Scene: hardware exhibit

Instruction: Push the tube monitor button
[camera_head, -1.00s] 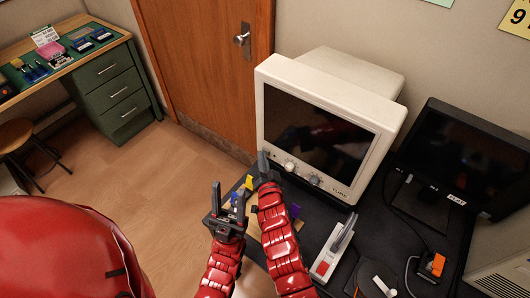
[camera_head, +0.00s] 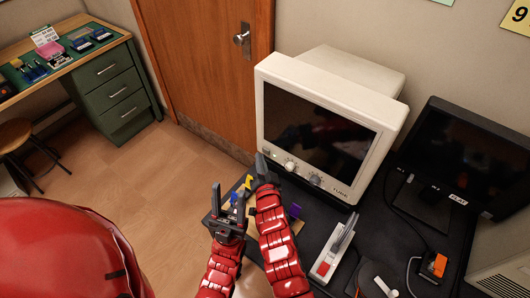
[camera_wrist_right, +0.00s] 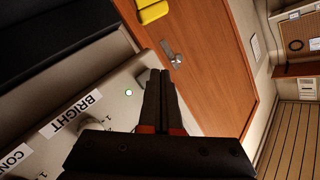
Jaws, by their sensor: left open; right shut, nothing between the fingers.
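The tube monitor (camera_head: 345,68), a white CRT with a dark screen, stands on the black desk. Its front lower strip carries knobs (camera_head: 289,165), and the label TUBE is at its right end. My right gripper (camera_head: 262,163) is shut and empty, its fingertips at the strip's lower left corner. My left gripper (camera_head: 228,212) is open, below and left.
A black flat monitor (camera_head: 465,150) labelled FLAT stands to the right. A grey and white device with a red button (camera_head: 323,268) and an orange switch (camera_head: 434,265) lie on the desk (camera_head: 400,240). Small blue and yellow pieces are near my grippers. A wooden door (camera_head: 205,60) is behind.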

